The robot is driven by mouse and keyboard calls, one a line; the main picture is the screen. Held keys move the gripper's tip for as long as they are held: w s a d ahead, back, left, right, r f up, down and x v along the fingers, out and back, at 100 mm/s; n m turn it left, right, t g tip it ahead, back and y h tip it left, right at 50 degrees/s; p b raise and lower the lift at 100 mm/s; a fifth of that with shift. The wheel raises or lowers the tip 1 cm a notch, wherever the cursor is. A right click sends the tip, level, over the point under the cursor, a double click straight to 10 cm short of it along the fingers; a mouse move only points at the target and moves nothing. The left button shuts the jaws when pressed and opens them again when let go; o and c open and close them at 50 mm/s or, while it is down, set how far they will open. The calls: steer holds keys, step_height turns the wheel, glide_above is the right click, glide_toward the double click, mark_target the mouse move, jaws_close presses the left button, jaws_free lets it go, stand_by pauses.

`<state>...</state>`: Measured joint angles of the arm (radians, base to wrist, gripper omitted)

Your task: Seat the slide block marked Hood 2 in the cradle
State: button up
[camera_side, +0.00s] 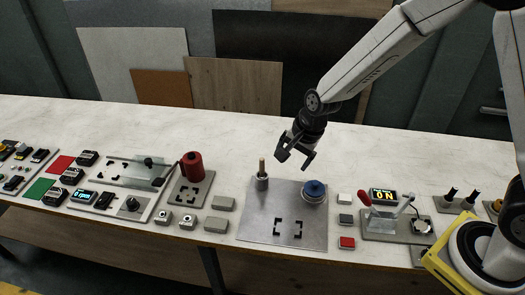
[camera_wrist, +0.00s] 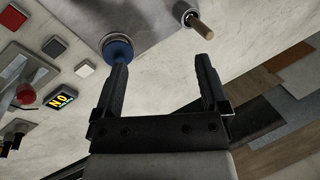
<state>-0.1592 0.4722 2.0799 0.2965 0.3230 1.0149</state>
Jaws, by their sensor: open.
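My gripper (camera_side: 296,158) is open and empty, above the far edge of a grey metal plate (camera_side: 262,212). In the wrist view its two fingers (camera_wrist: 162,68) stand apart with bare bench between them. Black labelled blocks (camera_side: 72,175) stand at the left, and plain grey blocks (camera_side: 215,225) lie left of the plate. The labels are too small to read, so I cannot tell which block is Hood 2 or which fixture is the cradle.
A red cylinder (camera_side: 192,166) stands on a small plate left of the post. White, dark and red square buttons (camera_side: 346,243), a red-handled lever (camera_side: 365,198) and a lit display (camera_side: 383,196) are at the right. The bench behind the plate is clear.

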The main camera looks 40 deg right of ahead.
steer(key=w+a+f+m, duration=0.5)
steer(key=a+m, duration=0.1)
steer(key=m+y, duration=0.1)
steer(key=m, duration=0.6)
glide_toward(223, 201)
steer(key=shift+f+m+y, duration=0.3)
steer(key=shift+f+m, duration=0.3)
steer(key=shift+f, duration=0.1)
steer(key=shift+w, duration=0.1)
steer(key=shift+x, duration=1.3)
steer(key=shift+x, duration=2.55)
steer(key=shift+c, duration=0.2)
jaws_close()
